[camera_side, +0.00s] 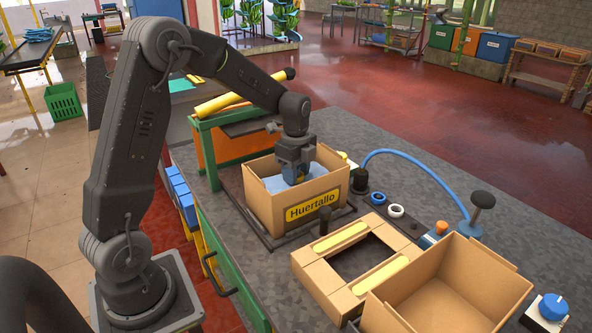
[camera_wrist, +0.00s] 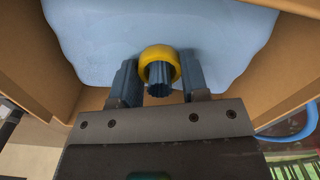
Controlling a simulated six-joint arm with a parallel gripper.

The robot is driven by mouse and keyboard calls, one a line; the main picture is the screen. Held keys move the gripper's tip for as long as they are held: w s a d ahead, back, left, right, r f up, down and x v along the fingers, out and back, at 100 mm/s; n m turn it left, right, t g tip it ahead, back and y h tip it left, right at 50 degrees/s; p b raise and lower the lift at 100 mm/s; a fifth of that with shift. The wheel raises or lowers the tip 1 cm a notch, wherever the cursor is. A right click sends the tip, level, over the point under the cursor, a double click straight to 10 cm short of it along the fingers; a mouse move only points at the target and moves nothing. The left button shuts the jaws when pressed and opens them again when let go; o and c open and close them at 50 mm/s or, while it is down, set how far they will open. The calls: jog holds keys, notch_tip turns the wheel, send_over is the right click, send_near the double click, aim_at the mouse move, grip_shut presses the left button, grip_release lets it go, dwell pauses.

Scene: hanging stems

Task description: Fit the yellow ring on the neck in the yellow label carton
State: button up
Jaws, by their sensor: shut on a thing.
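The yellow label carton (camera_side: 277,208) stands open on the bench in the side view, with a pale blue bag (camera_side: 315,170) inside. My gripper (camera_side: 292,174) points down into this carton. In the wrist view the blue bag (camera_wrist: 90,40) fills the carton, and a ribbed blue neck (camera_wrist: 158,82) rises from it. The yellow ring (camera_wrist: 160,51) is around this neck, between the two fingers of my gripper (camera_wrist: 160,84), which are shut on the ring. How far down the neck the ring sits cannot be told. In the side view the carton wall and fingers hide most of it.
A blue ring (camera_side: 378,198) and a white ring (camera_side: 396,211) sit on a dark strip right of the carton. A black-knobbed post (camera_side: 325,216) stands close to its front. A frame-shaped cardboard piece (camera_side: 325,277) and an empty open carton (camera_side: 440,295) lie nearer the front.

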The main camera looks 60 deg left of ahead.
jog(key=shift+f, duration=0.1)
jog(key=o, duration=1.5)
jog(key=shift+o, duration=0.2)
jog(key=shift+r, duration=0.35)
jog(key=shift+r, duration=0.75)
jog(key=shift+r, duration=0.45)
jog(key=shift+r, duration=4.25)
jog(key=shift+d, duration=0.1)
